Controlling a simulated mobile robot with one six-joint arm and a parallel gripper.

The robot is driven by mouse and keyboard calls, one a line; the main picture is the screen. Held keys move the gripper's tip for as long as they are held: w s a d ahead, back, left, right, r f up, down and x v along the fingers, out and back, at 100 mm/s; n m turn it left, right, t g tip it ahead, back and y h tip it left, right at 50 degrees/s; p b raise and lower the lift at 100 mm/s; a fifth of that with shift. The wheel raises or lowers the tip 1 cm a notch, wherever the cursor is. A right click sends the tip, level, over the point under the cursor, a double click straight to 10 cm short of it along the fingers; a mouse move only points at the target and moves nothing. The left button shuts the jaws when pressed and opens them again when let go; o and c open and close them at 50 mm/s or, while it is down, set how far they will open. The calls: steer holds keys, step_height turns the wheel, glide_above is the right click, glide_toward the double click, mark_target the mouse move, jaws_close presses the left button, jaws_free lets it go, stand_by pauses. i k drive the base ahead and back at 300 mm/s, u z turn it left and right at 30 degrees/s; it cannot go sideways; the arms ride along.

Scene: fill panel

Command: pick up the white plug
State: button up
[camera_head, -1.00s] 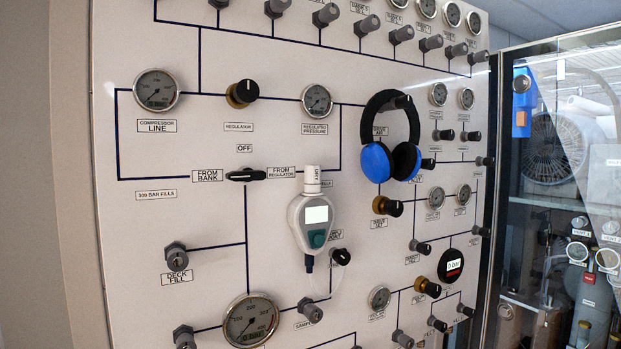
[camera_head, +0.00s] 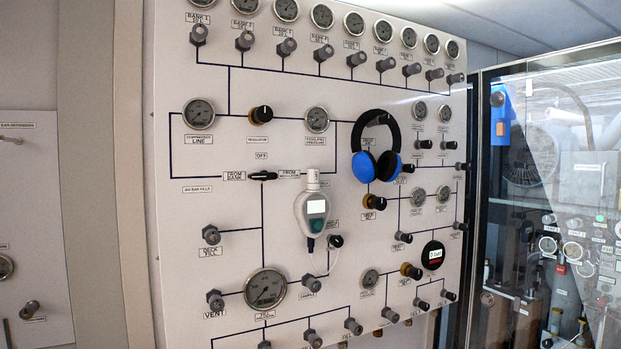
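A white cylindrical piece (camera_head: 313,177) sits at the top of a pale handheld meter (camera_head: 313,212) on the fill panel. It is the only thing in view that looks like a white plug, though I cannot tell for sure that it is one. The meter hangs upright, with a lit screen and a teal button, and a thin pale tube runs from its lower end toward a fitting below. My gripper is not in view.
The white fill panel (camera_head: 226,135) carries gauges, knobs and grey fittings. Blue and black headphones (camera_head: 363,166) hang right of the meter. A round black gauge (camera_head: 433,255) is at lower right. A glass-fronted cabinet (camera_head: 550,190) stands at right, another panel (camera_head: 35,215) at left.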

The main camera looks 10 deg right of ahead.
mark_target(312, 175)
steer(key=u, duration=0.15)
steer(key=i, duration=0.9)
steer(key=z, duration=0.05)
